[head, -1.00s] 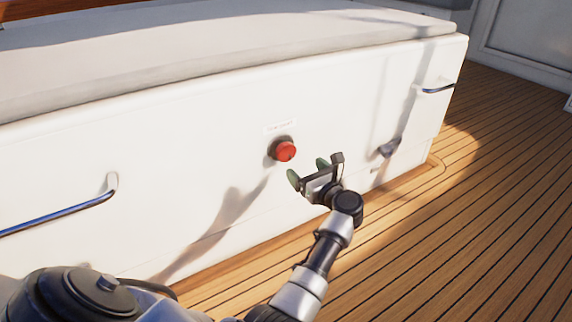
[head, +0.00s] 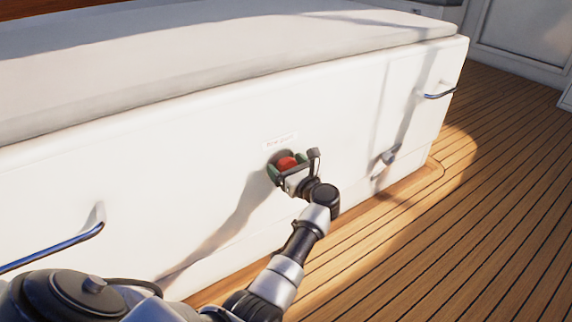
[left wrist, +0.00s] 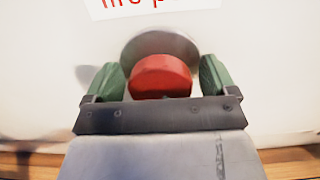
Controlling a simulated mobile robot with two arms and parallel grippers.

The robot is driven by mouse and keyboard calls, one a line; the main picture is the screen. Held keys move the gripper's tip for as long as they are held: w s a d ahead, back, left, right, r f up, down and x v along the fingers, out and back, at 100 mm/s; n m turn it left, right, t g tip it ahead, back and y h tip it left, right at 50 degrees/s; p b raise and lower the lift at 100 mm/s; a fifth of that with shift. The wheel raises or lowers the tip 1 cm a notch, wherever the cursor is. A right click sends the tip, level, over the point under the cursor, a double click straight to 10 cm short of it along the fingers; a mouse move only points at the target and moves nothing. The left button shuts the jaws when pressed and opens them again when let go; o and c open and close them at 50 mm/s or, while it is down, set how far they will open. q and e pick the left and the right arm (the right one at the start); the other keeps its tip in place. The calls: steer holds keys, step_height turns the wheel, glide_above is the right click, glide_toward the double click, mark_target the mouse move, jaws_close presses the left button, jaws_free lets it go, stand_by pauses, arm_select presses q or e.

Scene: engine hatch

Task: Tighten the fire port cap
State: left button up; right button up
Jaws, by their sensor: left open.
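The red fire port cap (head: 287,162) sits on the white panel below a small label. In the left wrist view the red cap (left wrist: 161,76) stands in front of a round grey metal plate (left wrist: 160,45). My left gripper (head: 287,166) is open, with its green fingers on either side of the cap. In the left wrist view the left gripper (left wrist: 160,80) shows a gap between each finger and the cap. The lower part of the cap is hidden behind the gripper's dark crossbar. My right gripper is not in view.
A small fitting (head: 388,156) juts out right of the cap. A grey cushion (head: 200,60) lies on top. The wooden deck (head: 480,210) is clear.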

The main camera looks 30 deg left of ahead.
arm_select(q)
steer(key=c, duration=0.9)
